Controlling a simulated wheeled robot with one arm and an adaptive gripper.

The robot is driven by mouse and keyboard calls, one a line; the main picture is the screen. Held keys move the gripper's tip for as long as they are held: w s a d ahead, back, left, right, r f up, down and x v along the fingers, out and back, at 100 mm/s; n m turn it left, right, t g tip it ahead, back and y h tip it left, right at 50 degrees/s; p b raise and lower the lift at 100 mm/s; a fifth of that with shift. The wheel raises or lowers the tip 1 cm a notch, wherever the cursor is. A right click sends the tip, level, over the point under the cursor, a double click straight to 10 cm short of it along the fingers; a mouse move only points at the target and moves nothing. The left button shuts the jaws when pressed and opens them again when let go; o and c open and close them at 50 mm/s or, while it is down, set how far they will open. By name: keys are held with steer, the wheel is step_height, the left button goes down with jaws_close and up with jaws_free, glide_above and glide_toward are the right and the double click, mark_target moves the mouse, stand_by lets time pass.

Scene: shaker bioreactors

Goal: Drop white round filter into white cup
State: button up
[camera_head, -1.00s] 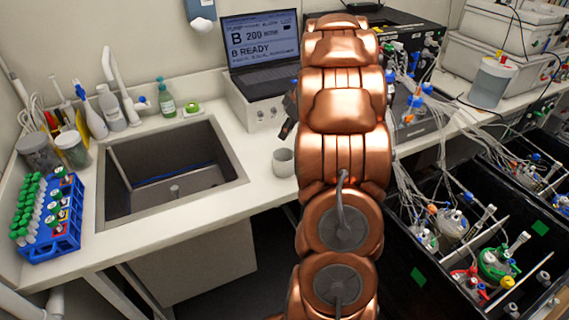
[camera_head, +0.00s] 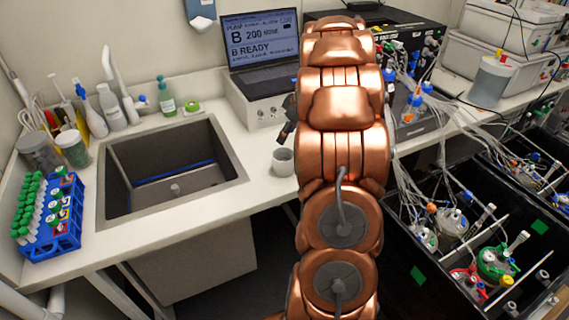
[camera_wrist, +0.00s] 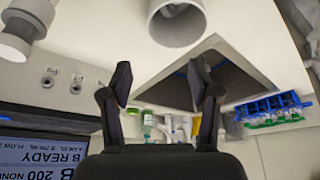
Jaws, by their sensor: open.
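The white cup (camera_head: 282,163) stands upright on the counter, right of the sink and left of my arm. In the wrist view the cup (camera_wrist: 177,24) is at the top, its mouth facing the camera. A paler shape shows inside it, but I cannot tell whether this is the white round filter. My gripper (camera_wrist: 162,82) is open, with nothing between its fingers. In the head view one dark finger (camera_head: 286,131) shows just above the cup; my arm hides the rest. I cannot make out the filter anywhere else.
The sink (camera_head: 172,175) lies left of the cup. A laptop (camera_head: 261,42) stands on a white box (camera_head: 266,108) behind. A blue rack (camera_head: 50,218) of green-capped tubes is at far left. Tubing and bioreactor vessels crowd the right.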

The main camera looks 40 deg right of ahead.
steer(key=shift+r, duration=0.1)
steer(key=v, duration=1.1)
steer(key=shift+s+r, duration=0.2)
steer(key=shift+r, duration=0.15)
steer(key=s+a+f+m+g, duration=0.1)
steer(key=s+a+g, duration=0.15)
steer(key=a, duration=1.05)
steer(key=s+a+m+g, duration=0.1)
steer(key=s+a, duration=0.2)
steer(key=a, duration=1.1)
steer(key=s+a+f, duration=0.2)
steer(key=s+a, duration=0.2)
steer(key=s, duration=0.2)
steer(key=s+a+f+m+g+h, duration=0.1)
steer(key=s+a+f, duration=0.1)
steer(key=s, duration=0.5)
steer(key=s+a+f+g, duration=0.1)
steer(key=s+a+f, duration=0.1)
steer(key=s+a, duration=0.3)
steer(key=shift+s+a+f+m, duration=0.25)
steer(key=shift+s+a+m, duration=0.15)
steer(key=shift+s, duration=0.65)
steer(key=shift+g, duration=0.25)
